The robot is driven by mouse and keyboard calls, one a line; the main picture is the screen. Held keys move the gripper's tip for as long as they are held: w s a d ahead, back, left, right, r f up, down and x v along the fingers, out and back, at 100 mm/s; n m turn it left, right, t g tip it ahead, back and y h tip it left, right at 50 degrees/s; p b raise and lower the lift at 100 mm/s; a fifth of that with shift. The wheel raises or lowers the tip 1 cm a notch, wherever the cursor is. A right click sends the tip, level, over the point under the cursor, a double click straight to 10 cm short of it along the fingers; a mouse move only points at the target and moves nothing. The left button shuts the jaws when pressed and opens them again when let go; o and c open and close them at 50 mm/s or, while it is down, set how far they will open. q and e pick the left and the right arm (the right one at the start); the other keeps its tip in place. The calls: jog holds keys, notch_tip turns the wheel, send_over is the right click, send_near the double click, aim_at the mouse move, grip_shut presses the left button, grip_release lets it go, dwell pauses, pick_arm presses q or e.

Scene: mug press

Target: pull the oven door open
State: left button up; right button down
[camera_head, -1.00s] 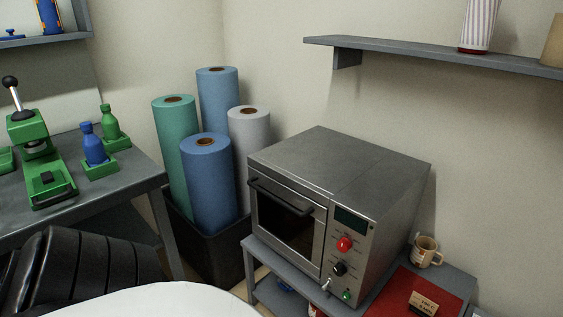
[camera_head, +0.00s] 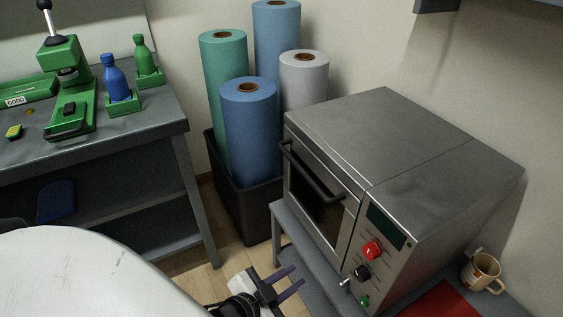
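The oven (camera_head: 400,130) is a grey metal box on a low stand, right of centre. Its door (camera_head: 320,205) has a dark window and looks closed. A dark bar handle (camera_head: 311,172) runs along the top of the door. My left gripper (camera_head: 298,274) is at the bottom centre, its two purple fingers apart with nothing between them. It is below and in front of the door, well clear of the handle. My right gripper is not in view.
The oven's control panel (camera_head: 372,250) has red, black and green knobs. A mug (camera_head: 483,272) stands right of the oven. Paper rolls in a black bin (camera_head: 251,205) stand left of the oven. A grey workbench (camera_head: 150,122) with a green press is at the left.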

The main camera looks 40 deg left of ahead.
pick_arm(q)
jog(key=w+a+r+m+t+y+b, duration=0.2)
jog(key=w+a+r+m+t+b, duration=0.3)
jog(key=w+a, duration=0.35)
jog(key=m+t+h+b, duration=0.1)
jog(key=m+t+b, duration=0.15)
jog(key=m, duration=0.45)
send_near(302, 168)
jog(key=w, duration=0.3)
jog(key=w+p, duration=0.1)
jog(key=w, duration=0.6)
jog(key=shift+a+r, duration=0.15)
jog(key=shift+r, duration=0.2)
grip_shut()
